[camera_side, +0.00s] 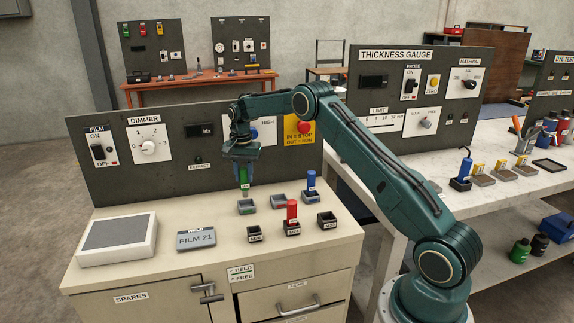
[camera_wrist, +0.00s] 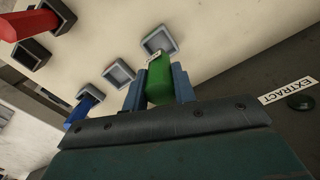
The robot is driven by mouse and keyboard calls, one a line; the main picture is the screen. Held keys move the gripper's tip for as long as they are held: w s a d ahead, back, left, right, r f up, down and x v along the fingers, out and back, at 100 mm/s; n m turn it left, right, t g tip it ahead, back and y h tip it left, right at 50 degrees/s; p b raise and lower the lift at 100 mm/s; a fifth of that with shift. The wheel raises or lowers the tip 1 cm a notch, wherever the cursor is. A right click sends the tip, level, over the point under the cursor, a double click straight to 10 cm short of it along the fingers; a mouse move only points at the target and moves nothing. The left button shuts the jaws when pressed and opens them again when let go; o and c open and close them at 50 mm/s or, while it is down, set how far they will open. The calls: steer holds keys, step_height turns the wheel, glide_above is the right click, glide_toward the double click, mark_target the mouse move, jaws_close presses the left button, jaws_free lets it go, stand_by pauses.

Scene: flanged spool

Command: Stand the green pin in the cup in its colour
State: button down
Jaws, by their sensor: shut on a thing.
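The green pin (camera_side: 244,181) is upright in my gripper (camera_side: 242,166), which is shut on its upper part. In the wrist view the green pin (camera_wrist: 162,84) sits between the two blue-grey fingers (camera_wrist: 159,86). Its lower end is just over the back-left grey cup (camera_side: 246,208). In the wrist view this cup (camera_wrist: 158,40) shows an empty inside, just beyond the pin's end. Whether the end has reached the rim I cannot tell. The cups' colour marks are too small to read.
A blue pin (camera_side: 311,180) stands in the back-right cup, and a red pin (camera_side: 291,211) in the front-middle cup. The back-middle grey cup (camera_side: 279,201) and two dark front cups (camera_side: 255,235) (camera_side: 327,221) are empty. The control panel (camera_side: 90,122) rises close behind.

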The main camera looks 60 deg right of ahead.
mark_target(245, 186)
steer(key=shift+f, duration=2.1)
steer(key=shift+f, duration=0.35)
steer(key=c, duration=1.1)
jaws_free()
steer(key=shift+c, duration=0.2)
step_height(245, 186, up, 12)
steer(key=shift+f, duration=0.25)
steer(key=shift+r, duration=0.6)
